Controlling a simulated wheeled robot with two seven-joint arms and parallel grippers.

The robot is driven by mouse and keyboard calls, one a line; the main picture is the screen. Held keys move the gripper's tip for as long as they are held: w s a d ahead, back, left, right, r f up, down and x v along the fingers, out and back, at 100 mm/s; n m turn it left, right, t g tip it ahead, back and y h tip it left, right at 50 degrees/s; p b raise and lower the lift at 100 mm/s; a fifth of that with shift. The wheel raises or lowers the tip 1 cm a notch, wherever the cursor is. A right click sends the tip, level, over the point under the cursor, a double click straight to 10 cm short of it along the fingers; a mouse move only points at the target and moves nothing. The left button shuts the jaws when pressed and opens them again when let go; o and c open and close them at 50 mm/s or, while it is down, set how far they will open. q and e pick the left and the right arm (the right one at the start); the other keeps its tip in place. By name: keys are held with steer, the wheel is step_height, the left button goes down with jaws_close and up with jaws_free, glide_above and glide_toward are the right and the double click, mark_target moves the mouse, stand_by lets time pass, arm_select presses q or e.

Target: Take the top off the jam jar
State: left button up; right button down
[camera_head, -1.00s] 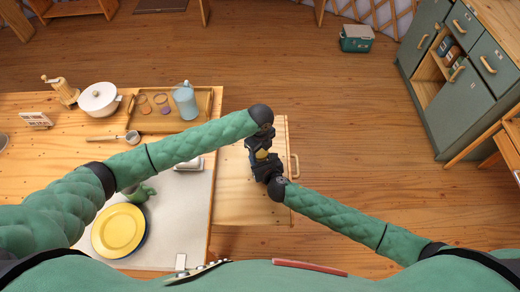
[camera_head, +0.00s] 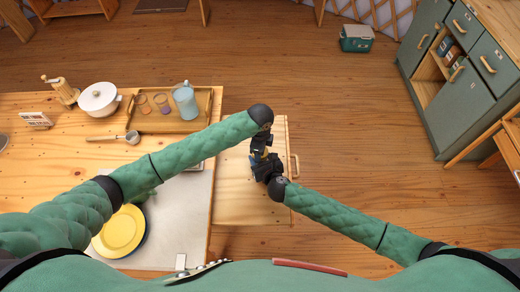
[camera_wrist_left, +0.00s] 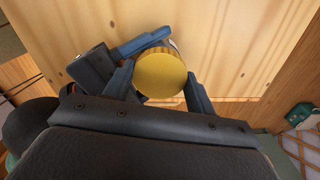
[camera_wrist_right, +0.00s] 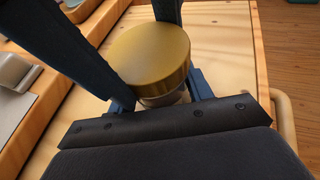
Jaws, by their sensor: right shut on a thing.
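The jam jar's round gold lid (camera_wrist_left: 160,76) shows from above in the left wrist view, and the lid (camera_wrist_right: 150,55) also shows in the right wrist view. A strip of the jar's body (camera_wrist_right: 165,98) is visible under the lid. My right gripper (camera_wrist_right: 160,97) is shut on the jar below the lid. My left gripper (camera_wrist_left: 160,92) is open, with one finger on each side of the lid and gaps between. In the head view, both grippers meet over the wooden board, and they mostly hide the jar.
The wooden board (camera_head: 235,195) with a handle lies under the grippers, at the table's right edge. A yellow plate (camera_head: 121,232) is on the left.

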arm_select(q)
steer(key=o, duration=0.4)
steer(key=shift+s, duration=0.1)
